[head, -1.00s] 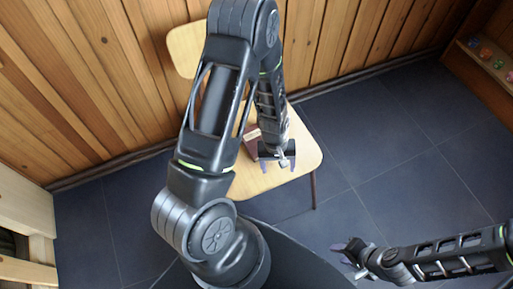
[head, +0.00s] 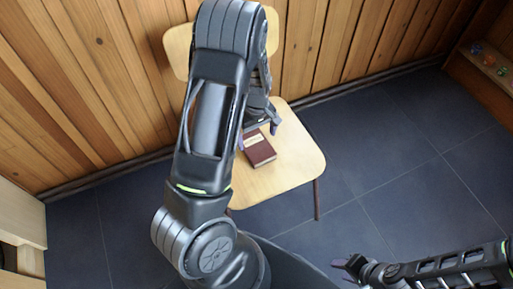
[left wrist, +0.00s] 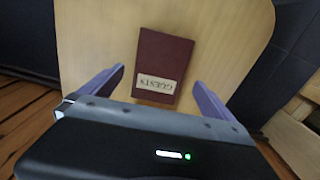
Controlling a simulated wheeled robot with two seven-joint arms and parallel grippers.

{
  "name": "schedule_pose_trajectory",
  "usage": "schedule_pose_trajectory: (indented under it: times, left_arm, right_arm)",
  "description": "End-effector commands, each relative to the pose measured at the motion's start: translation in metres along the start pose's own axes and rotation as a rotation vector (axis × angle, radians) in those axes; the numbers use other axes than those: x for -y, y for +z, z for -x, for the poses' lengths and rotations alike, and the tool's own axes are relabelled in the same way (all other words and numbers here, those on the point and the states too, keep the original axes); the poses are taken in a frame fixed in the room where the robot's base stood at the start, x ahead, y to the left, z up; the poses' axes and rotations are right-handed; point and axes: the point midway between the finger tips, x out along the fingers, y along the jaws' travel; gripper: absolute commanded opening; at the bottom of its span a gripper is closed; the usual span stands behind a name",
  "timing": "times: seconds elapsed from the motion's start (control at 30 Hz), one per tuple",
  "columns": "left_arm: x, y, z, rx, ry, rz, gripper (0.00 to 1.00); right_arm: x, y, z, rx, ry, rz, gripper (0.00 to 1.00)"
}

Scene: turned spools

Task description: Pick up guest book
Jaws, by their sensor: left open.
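The guest book (head: 260,152) is a small dark red book with a pale label, lying flat on the seat of a wooden chair (head: 290,168). In the left wrist view the guest book (left wrist: 163,60) lies ahead of my left gripper, its label reading "GUESTS" upside down. My left gripper (left wrist: 153,88) is open and empty, with its two purple fingers spread to either side of the label end. In the head view my left gripper (head: 258,132) is at the book's far side, partly hidden by my arm. My right gripper (head: 342,264) is low at the right, away from the chair; its jaws are too small to judge.
A wood-plank wall (head: 330,40) stands behind the chair. A low wooden shelf (head: 484,70) with small coloured items is at the far right. Wooden furniture (head: 22,225) stands at the left edge. The dark tiled floor (head: 400,160) right of the chair is clear.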

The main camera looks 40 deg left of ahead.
Motion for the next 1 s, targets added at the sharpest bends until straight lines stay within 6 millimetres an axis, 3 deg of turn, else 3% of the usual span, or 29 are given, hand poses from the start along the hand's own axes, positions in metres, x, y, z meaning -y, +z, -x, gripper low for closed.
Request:
schedule_pose_trajectory:
  times: [0.27, 0.6, 1.0]
  left_arm:
    - [0.000, 0.000, -0.006, 0.001, -0.001, 0.000, 1.00]
    - [0.000, -0.002, -0.050, 0.000, -0.001, 0.000, 1.00]
    - [-0.001, -0.002, -0.051, 0.000, 0.000, 0.000, 1.00]
  right_arm:
    - [-0.001, 0.000, -0.002, 0.000, 0.000, 0.000, 0.36]
    - [-0.004, 0.000, -0.011, 0.000, 0.000, 0.000, 0.36]
    - [-0.004, 0.000, -0.011, 0.000, 0.000, 0.000, 0.36]
